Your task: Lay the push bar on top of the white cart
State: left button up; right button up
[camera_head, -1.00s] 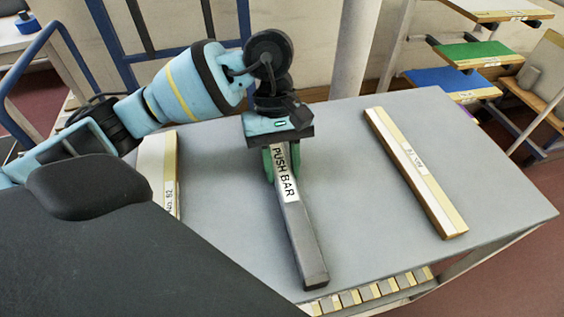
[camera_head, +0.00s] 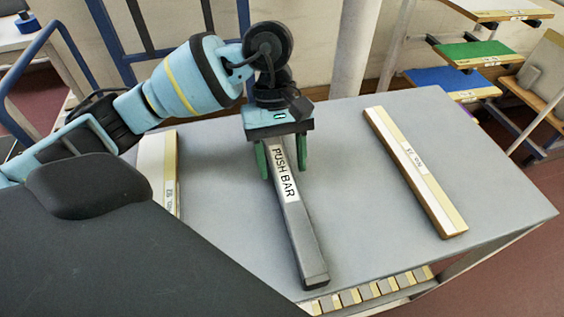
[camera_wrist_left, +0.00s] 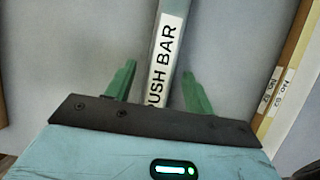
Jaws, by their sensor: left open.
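The push bar (camera_head: 301,238) is a long dark grey bar with a white "PUSH BAR" label. It lies flat on the grey-topped surface (camera_head: 364,220), its near end close to the front edge. My left gripper (camera_head: 282,166) is over the bar's far part, open, with one green finger on each side. The left wrist view shows the bar (camera_wrist_left: 177,40) between the spread fingers of the gripper (camera_wrist_left: 159,72), with gaps on both sides. I cannot tell whether this grey-topped surface is the white cart. My right gripper is not in view.
A pale, wood-edged board (camera_head: 417,170) lies to the right of the bar, and another (camera_head: 158,165) lies to its left. Shelves with a green panel (camera_head: 477,52) and a blue panel (camera_head: 452,82) stand at the back right. A pale post (camera_head: 353,50) rises behind the surface.

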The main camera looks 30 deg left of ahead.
pick_arm(q)
jog(key=v, duration=1.1)
jog(key=shift+f, duration=0.1)
